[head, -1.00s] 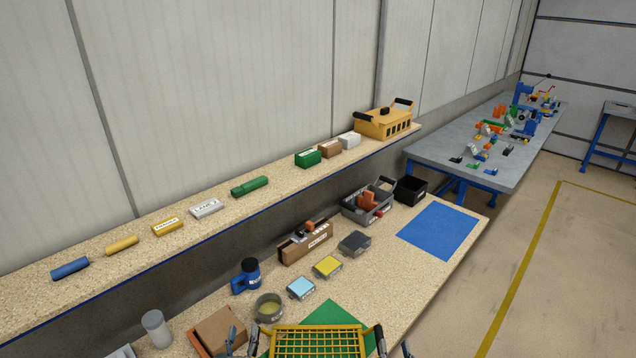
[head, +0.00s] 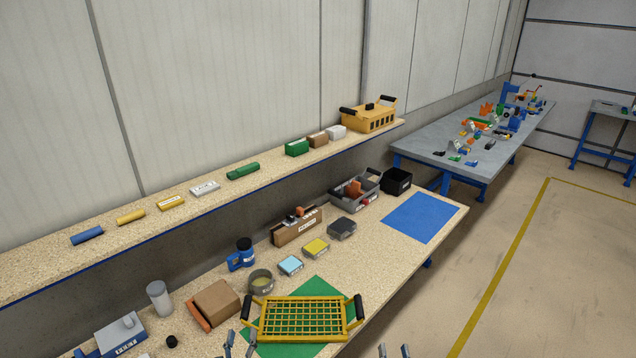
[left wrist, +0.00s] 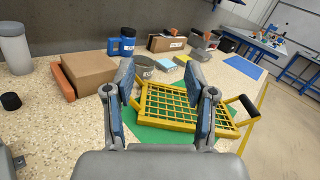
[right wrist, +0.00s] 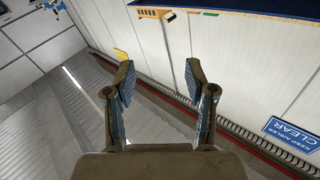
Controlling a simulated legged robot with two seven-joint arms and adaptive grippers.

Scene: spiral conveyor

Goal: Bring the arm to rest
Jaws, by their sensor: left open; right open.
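The task names no object, only the arm. My left gripper (head: 239,343) is at the bottom of the head view, open and empty, near the left handle of a yellow mesh basket (head: 303,318). In the left wrist view, my left gripper (left wrist: 160,78) has its fingers apart, with the basket (left wrist: 172,106) visible beyond them. My right gripper (head: 393,351) shows only its fingertips at the bottom edge, right of the basket and apart from it. In the right wrist view, my right gripper (right wrist: 158,78) is open and empty, facing the floor and a wall.
The basket lies over a green mat (head: 322,290) on the speckled bench. A brown box (head: 217,299), a blue mug (head: 242,256) and a grey round tin (head: 261,281) stand nearby. A shelf runs behind. A blue mat (head: 421,217) is bare. Floor is open at right.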

